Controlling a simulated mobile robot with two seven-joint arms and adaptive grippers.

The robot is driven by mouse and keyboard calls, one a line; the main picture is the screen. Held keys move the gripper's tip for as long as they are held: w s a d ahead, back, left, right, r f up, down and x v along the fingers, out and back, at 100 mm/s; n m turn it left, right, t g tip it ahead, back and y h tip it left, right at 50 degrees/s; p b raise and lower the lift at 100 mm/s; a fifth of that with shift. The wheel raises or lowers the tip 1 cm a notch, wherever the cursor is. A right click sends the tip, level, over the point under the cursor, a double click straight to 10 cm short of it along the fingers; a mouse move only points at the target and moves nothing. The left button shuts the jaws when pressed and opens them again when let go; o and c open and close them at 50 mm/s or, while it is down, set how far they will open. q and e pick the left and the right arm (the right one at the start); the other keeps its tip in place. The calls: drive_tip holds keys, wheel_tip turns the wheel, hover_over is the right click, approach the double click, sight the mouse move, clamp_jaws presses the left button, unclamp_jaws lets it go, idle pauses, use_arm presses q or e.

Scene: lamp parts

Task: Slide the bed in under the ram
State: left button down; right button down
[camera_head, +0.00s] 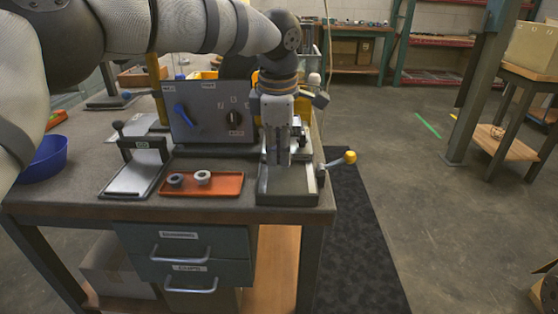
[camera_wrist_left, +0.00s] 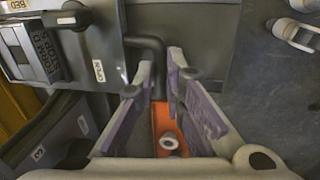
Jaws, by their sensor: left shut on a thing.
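The grey bed (camera_head: 290,188) lies at the front right corner of the workbench, under my left gripper (camera_head: 279,155). My left gripper points down over it and hides its middle and back. In the left wrist view, the fingers of my left gripper (camera_wrist_left: 165,95) stand either side of a black bent handle (camera_wrist_left: 148,42). They are shut on this handle, though the contact itself is partly hidden. I cannot make out the ram behind my gripper and wrist. My right gripper is not in view.
An orange tray (camera_head: 222,187) with two small rings (camera_head: 203,177) lies left of the bed. A lever with a yellow knob (camera_head: 350,157) sticks out to the right. A grey panel with knobs (camera_head: 212,122) stands behind. A blue bowl (camera_head: 45,160) sits at the far left.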

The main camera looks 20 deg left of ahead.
use_arm(q)
drive_tip(key=shift+w+a+r, duration=0.1)
drive_tip(key=shift+w, duration=0.05)
drive_tip(key=c, duration=2)
unclamp_jaws()
drive_tip(key=o, duration=0.3)
drive_tip(key=shift+w, duration=0.1)
drive_tip(key=shift+o, duration=0.2)
wheel_tip(320, 180, up, 12)
drive_tip(key=s, duration=0.2)
drive_tip(key=shift+d+f, duration=0.2)
drive_tip(key=shift+d, duration=0.1)
drive_tip(key=shift+f, duration=0.1)
